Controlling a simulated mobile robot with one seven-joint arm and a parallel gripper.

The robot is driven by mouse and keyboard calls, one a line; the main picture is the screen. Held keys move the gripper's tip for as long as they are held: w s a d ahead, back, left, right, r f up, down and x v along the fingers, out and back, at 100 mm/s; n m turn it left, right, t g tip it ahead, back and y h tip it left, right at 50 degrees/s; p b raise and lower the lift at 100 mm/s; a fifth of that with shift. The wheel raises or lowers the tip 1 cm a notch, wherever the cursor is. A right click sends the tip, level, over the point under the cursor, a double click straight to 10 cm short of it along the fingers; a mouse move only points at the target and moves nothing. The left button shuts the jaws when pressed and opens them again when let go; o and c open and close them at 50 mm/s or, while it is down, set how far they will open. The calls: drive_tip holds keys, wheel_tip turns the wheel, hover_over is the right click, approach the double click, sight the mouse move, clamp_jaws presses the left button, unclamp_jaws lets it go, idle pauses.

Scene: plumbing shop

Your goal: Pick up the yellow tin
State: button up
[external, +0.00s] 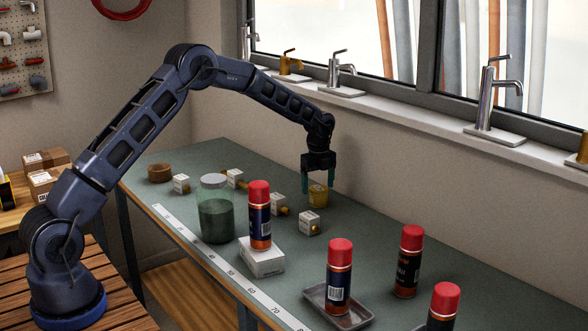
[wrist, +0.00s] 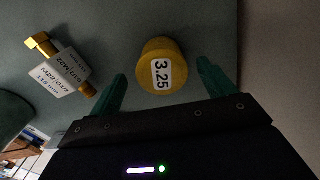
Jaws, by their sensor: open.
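The yellow tin (external: 318,196) is a small round tin standing on the green workbench near its wall side. In the wrist view the tin (wrist: 161,62) shows its yellow top and a white label reading "3.25". My gripper (external: 318,187) hangs pointing down just above and around the tin's position. In the wrist view my gripper (wrist: 165,82) has its two green fingers apart, with the tin ahead of and between the fingertips. The gripper is open and holds nothing. I cannot tell whether a finger touches the tin.
A white-labelled box with a brass fitting (wrist: 62,70) lies left of the tin. Small boxes (external: 310,222), a glass jar (external: 215,222) and several red-capped cans, one on a white box (external: 262,257), stand around. The wall and window sill (external: 400,115) are behind.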

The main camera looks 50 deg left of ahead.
sight(319, 188)
wheel_tip(319, 188, down, 4)
drive_tip(key=shift+w+f, duration=0.1)
drive_tip(key=shift+f, duration=0.05)
drive_tip(key=c, duration=1.1)
